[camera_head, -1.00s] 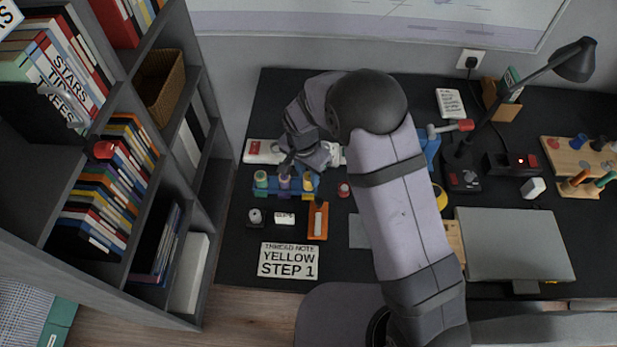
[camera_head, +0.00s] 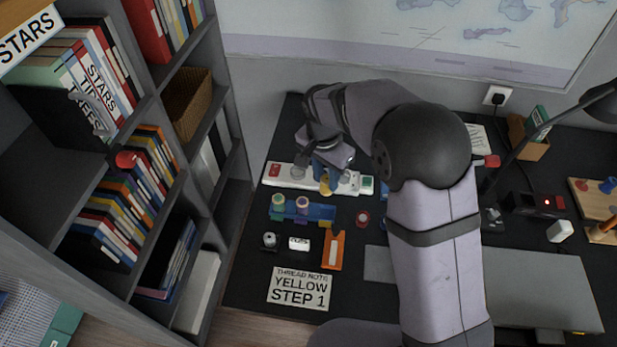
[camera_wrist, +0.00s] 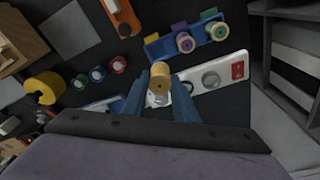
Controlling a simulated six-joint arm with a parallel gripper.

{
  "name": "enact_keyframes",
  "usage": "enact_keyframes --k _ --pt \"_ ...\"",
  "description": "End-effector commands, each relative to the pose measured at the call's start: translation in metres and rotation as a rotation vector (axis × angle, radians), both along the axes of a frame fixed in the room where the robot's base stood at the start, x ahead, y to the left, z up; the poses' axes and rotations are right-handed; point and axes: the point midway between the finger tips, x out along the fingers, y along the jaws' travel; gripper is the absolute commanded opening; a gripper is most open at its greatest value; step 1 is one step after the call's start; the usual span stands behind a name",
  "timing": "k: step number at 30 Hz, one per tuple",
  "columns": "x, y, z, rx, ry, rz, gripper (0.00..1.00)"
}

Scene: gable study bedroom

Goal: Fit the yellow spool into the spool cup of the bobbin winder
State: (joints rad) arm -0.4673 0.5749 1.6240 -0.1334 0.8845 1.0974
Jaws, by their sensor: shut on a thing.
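The yellow spool (camera_wrist: 160,78) is upright between my gripper's blue fingers (camera_wrist: 162,104) in the wrist view, gripped near its lower part. In the head view my gripper (camera_head: 325,178) is shut on the yellow spool (camera_head: 326,187) above the right half of the white bobbin winder (camera_head: 313,182). I cannot tell whether this round part is the spool cup. The spool and fingers hide part of the winder.
A blue spool rack (camera_head: 320,212) in front of the winder holds two spools; its yellow-marked place is empty. An orange holder (camera_head: 333,250), small round pots (camera_wrist: 97,73) and a yellow roll (camera_wrist: 44,87) lie nearby. A shelf (camera_head: 236,180) stands close on the left.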

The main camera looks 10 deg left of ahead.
Motion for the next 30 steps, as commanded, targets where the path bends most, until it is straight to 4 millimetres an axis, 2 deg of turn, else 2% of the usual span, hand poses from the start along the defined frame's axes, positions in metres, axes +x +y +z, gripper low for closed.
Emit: enact_keyframes --k 12,18,24,30 --pt "0.063 0.047 0.008 -0.001 0.004 0.308 0.04" --pt "0.088 0.069 0.012 -0.001 0.004 0.488 0.04" --pt "0.102 0.085 0.014 0.001 0.002 0.635 0.04" --pt "0.108 0.093 0.016 0.001 0.0 0.72 0.04"
